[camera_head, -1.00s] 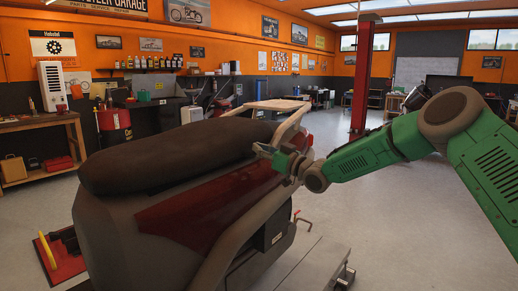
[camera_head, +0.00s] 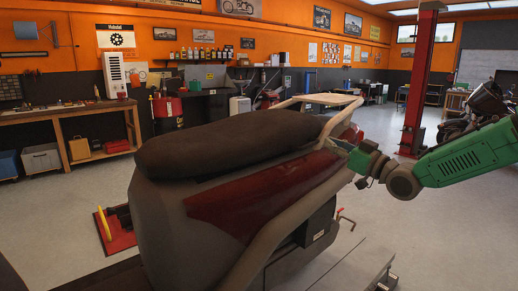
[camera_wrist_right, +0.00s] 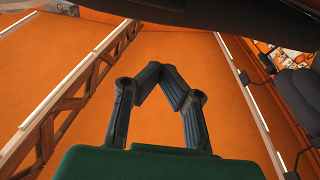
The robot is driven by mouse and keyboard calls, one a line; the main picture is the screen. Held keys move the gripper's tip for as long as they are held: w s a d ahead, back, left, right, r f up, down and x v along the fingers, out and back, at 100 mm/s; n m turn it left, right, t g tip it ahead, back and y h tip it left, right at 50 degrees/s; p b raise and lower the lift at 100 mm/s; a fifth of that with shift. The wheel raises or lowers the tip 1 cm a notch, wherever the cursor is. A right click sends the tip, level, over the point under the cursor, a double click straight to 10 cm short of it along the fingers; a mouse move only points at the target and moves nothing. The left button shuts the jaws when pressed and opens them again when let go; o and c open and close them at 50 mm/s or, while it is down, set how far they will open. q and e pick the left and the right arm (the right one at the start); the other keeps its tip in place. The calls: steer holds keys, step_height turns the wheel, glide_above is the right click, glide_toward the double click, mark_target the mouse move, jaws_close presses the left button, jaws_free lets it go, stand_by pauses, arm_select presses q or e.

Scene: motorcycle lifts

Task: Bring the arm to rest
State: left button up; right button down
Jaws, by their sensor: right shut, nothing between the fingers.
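My right arm, green with grey joints, comes in from the right edge of the head view. Its gripper (camera_head: 345,148) is beside the far end of the motorcycle (camera_head: 262,190), near its grey rail; whether it touches cannot be told. In the right wrist view the dark fingers of the right gripper (camera_wrist_right: 160,74) bend together at their tips, with nothing seen between them. My left gripper is not in view.
The motorcycle, with a dark seat and red side panel, fills the middle foreground. A lift plate (camera_head: 350,270) lies at lower right. A red lift post (camera_head: 419,85) stands behind the arm. A wooden workbench (camera_head: 70,120) stands at left. Grey floor lies open between.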

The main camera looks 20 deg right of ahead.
steer(key=s+a+f+m+g+h+b, duration=0.1)
steer(key=s+a+f+g, duration=0.3)
steer(key=f, duration=0.7)
steer(key=s+a+f+m+g+h+b, duration=0.1)
steer(key=s+a+f, duration=0.35)
steer(key=f, duration=0.55)
steer(key=s+a+f+m+g+h+b, duration=0.1)
steer(key=s+a+f+g, duration=0.3)
steer(key=f, duration=0.7)
steer(key=s+a+f+m+g+h+b, duration=0.1)
steer(key=s+a+f+g+h+b, duration=0.2)
steer(key=s+f, duration=0.95)
steer(key=s+d+f+g+h, duration=0.1)
steer(key=s+f+g, duration=0.2)
steer(key=s, duration=0.7)
steer(key=s+d+f+g, duration=0.1)
steer(key=s+f+g, duration=0.1)
steer(key=s, duration=0.8)
steer(key=shift+s+d+f+g+h, duration=0.3)
steer(key=shift+f+g+h, duration=0.1)
steer(key=shift+f, duration=0.3)
steer(key=shift+w, duration=0.15)
